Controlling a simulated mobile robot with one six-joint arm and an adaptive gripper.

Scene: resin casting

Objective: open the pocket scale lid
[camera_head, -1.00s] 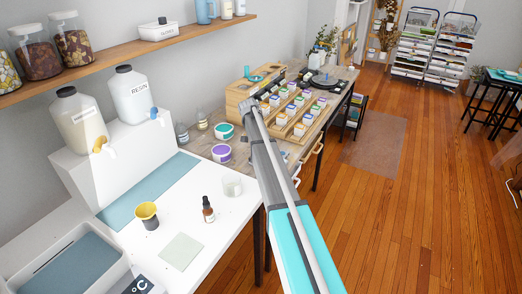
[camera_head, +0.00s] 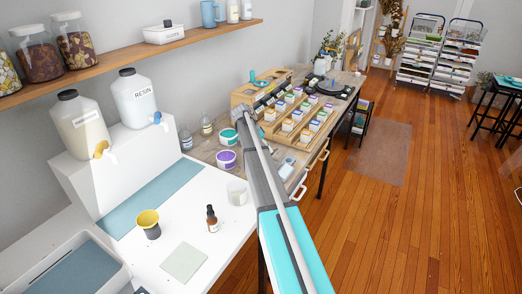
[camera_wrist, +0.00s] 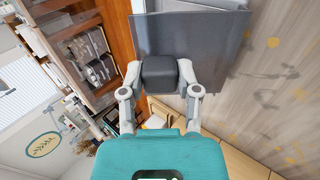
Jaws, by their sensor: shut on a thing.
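In the wrist view, my gripper (camera_wrist: 160,75) has its fingers closed in together, with a dark grey block at their tips. A flat dark grey panel (camera_wrist: 190,40) lies right behind the fingertips and fits the pocket scale or its lid. I cannot tell where lid and base part, or how far the lid is raised. A lighter grey piece shows at the panel's upper edge. In the head view my arm reaches over the wooden bench, and its fingertips and the scale cannot be made out.
The wooden bench (camera_wrist: 245,100) has paint stains. In the head view, a wooden rack (camera_head: 290,122) of small jars stands beyond my arm, with white tubs (camera_head: 226,160) to its left.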

